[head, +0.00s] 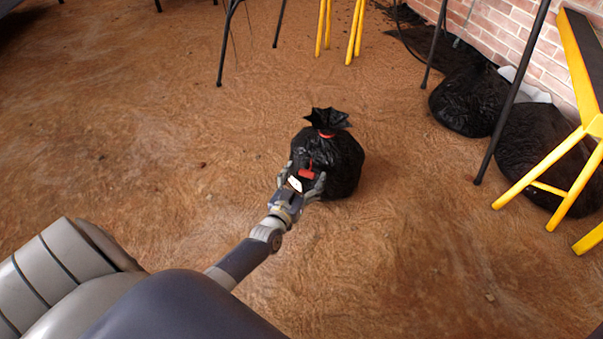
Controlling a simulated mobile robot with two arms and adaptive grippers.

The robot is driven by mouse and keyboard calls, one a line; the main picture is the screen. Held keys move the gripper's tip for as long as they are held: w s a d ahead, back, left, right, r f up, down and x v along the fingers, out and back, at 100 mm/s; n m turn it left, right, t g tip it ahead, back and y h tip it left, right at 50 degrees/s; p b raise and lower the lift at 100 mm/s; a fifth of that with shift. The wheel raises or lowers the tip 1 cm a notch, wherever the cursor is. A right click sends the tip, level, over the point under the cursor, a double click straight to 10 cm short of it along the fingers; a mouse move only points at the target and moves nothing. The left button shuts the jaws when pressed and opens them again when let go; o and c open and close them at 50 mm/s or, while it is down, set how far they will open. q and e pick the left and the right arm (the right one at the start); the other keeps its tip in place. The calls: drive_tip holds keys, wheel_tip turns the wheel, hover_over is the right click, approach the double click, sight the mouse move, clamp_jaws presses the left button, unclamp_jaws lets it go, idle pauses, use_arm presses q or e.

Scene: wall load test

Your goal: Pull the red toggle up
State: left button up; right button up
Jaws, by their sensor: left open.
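A tied black bag (343,166) stands upright on the brown floor, with a red band (327,135) around its neck. A small red piece (306,173), which looks like the red toggle, shows low on the near side of the bag. My left gripper (301,177) is open at the near left side of the bag, with its fingers on either side of the red piece. Whether the fingers touch the bag or the red piece I cannot tell. A small white piece (295,184) shows at the gripper. My right gripper is not in view.
More black bags (470,100) lie by the brick wall (535,35) at the right. A yellow-legged stand (545,165) and dark thin legs (510,95) stand at the right, with more legs along the top. The floor (130,120) around the tied bag is clear.

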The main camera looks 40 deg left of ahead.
use_arm(q)
drive_tip(key=s+d, duration=0.2)
drive_tip(key=s, duration=0.9)
drive_tip(key=shift+s, duration=0.35)
